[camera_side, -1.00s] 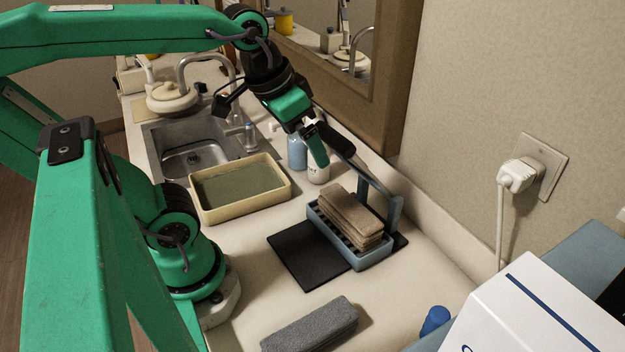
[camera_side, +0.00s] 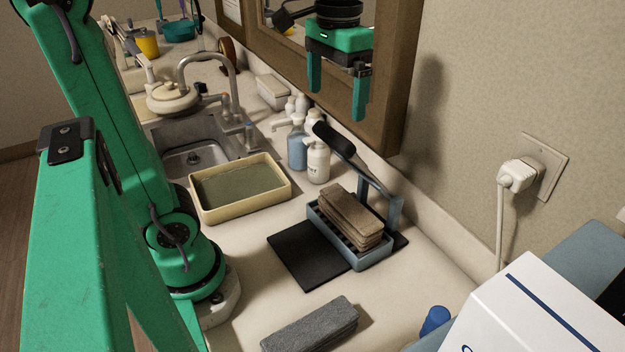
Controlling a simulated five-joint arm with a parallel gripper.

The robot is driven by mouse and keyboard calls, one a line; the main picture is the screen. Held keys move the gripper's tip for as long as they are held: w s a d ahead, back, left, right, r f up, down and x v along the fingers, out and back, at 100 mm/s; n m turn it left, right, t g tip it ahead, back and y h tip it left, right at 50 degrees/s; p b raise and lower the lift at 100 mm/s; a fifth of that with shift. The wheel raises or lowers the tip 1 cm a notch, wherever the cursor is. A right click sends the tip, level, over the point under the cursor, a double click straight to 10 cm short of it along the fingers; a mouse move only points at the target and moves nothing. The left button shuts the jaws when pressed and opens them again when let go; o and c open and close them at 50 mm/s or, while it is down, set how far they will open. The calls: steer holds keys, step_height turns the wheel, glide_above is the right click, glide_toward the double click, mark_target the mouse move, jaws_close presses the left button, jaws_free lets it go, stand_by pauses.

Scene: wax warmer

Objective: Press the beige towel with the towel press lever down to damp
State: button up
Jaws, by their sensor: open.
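The beige towel (camera_side: 352,216) lies folded in layers on the slatted bed of the blue towel press (camera_side: 374,261), which stands on a black mat (camera_side: 304,258). The press lever (camera_side: 372,180) is raised, slanting up to the left and ending in a black grip (camera_side: 334,139). My gripper (camera_side: 337,105) is high up in front of the mirror frame, fingers pointing down, spread apart and empty. It is well above the lever and touches nothing on the counter.
A cream tray (camera_side: 284,186) of greenish liquid sits left of the press. Soap bottles (camera_side: 318,160) stand behind it, near the lever grip. A folded grey towel (camera_side: 310,326) lies in front. A plug (camera_side: 517,175) is on the right wall.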

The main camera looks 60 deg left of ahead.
mark_target(334, 130)
steer(key=shift+f, duration=3.9)
steer(key=c, duration=1.1)
steer(key=shift+w+r+g, duration=0.3)
steer(key=shift+w+g, duration=0.2)
steer(key=shift+g, duration=0.05)
steer(key=shift+w+r+g, duration=0.3)
steer(key=shift+w+g, duration=0.2)
steer(key=shift+g, duration=0.05)
steer(key=w+r, duration=0.3)
steer(key=w, duration=0.5)
steer(key=shift+w+a+g, duration=0.3)
steer(key=shift+a, duration=0.15)
steer(key=shift+f, duration=0.1)
steer(key=o, duration=1.1)
